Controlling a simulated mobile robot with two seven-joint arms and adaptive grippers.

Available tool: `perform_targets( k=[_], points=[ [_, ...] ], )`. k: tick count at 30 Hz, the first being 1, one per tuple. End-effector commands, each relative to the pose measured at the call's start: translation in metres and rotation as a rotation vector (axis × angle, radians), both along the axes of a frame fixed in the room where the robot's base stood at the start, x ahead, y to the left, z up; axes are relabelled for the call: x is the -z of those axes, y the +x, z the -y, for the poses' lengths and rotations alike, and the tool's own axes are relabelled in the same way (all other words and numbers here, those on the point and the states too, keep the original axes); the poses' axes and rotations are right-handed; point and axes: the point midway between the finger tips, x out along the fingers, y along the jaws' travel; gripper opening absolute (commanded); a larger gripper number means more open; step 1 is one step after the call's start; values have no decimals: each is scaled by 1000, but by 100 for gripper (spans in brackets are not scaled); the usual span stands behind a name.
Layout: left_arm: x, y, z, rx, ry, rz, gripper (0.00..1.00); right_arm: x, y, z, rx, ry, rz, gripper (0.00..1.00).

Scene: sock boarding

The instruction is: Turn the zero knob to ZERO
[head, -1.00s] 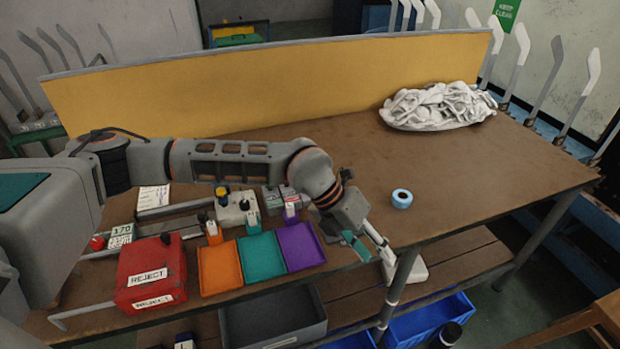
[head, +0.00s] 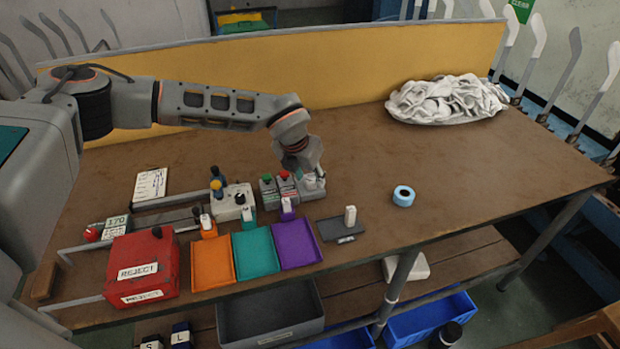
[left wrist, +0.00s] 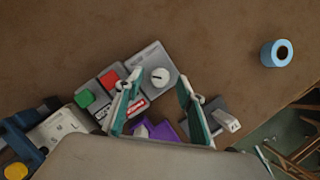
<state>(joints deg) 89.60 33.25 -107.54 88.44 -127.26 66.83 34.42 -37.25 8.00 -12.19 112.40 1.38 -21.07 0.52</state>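A round white knob (left wrist: 159,77) with a dark mark sits on a grey box (left wrist: 146,58) in the left wrist view. I take it for the zero knob; no ZERO lettering is readable. In the head view the box (head: 314,193) stands at the right end of a row of small boxes, with its knob mostly hidden by my gripper. My left gripper (head: 301,172) is above this box, pointing down. In the left wrist view its two teal-lined fingers (left wrist: 160,88) are apart with nothing held, and the knob shows between their tips. My right gripper is not in view.
Boxes with a green button (head: 267,178) and a red button (head: 284,175) stand just left. Orange (head: 213,262), teal (head: 256,250) and purple (head: 297,243) trays lie in front. A grey block with a white handle (head: 350,216) and a blue roll (head: 403,195) are to the right.

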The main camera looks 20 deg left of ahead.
Motion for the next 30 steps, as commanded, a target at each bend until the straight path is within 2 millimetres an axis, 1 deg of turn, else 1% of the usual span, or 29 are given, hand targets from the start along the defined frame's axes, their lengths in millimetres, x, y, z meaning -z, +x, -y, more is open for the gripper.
perform_targets(
  k=[1,4,13,14,15,17,18,25,30],
  points=[
    [5,1,1,0,0,-1,38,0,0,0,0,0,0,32],
    [10,4,1,-1,0,0,38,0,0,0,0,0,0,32],
    [12,5,1,0,-1,0,38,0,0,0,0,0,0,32],
    [12,5,1,0,-1,0,31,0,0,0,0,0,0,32],
    [12,5,1,0,-1,0,20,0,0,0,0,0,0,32],
    [12,5,1,0,-1,0,5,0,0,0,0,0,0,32],
    [12,5,1,0,-1,0,0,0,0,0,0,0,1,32],
    [12,5,1,8,-1,0,0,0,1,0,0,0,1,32],
    [12,5,0,49,-1,0,0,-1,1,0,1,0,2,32]
  ],
)
